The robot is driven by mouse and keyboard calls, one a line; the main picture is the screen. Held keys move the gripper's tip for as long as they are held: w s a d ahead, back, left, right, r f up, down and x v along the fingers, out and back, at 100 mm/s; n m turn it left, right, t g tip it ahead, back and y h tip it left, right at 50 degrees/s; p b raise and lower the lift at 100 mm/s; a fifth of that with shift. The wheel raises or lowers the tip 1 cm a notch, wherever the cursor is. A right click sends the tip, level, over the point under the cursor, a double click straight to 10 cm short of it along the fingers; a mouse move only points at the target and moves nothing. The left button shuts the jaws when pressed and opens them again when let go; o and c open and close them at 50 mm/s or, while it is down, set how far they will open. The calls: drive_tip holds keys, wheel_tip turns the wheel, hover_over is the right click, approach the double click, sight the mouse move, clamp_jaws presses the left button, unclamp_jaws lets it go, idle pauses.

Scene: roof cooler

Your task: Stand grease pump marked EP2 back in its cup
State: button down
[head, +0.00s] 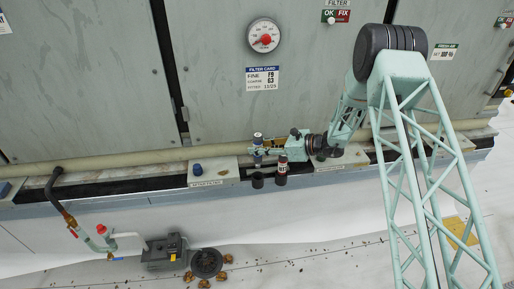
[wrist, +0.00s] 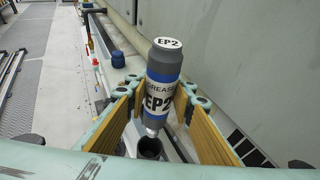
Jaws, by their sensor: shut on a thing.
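The grease pump marked EP2 (wrist: 161,92) is a grey cylinder with blue bands and a white top label. My gripper (wrist: 166,98) is shut on it between two ribbed yellow-brown pads. In the head view the pump (head: 258,152) is held upright at the end of my gripper (head: 258,150). An empty-looking black cup (head: 257,181) is just below it. In the wrist view the pump leans slightly, and its silver tip is over the dark mouth of the cup (wrist: 149,147). I cannot tell whether the tip is inside the mouth.
A second, red-banded pump (head: 282,165) stands close to the right of the cup. A blue cap (head: 197,169) is on the ledge to the left. The cooler wall (head: 215,90) rises behind. A beige pipe (head: 120,166) runs along its foot.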

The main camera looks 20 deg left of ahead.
drive_tip(key=b, duration=0.1)
hover_over(259, 164)
drive_tip(key=a, duration=0.1)
drive_tip(key=shift+f, duration=2.5)
drive_tip(key=shift+b, duration=0.6)
drive_tip(key=shift+f+b, duration=1.55)
drive_tip(key=shift+f, duration=1.1)
idle(2.0)
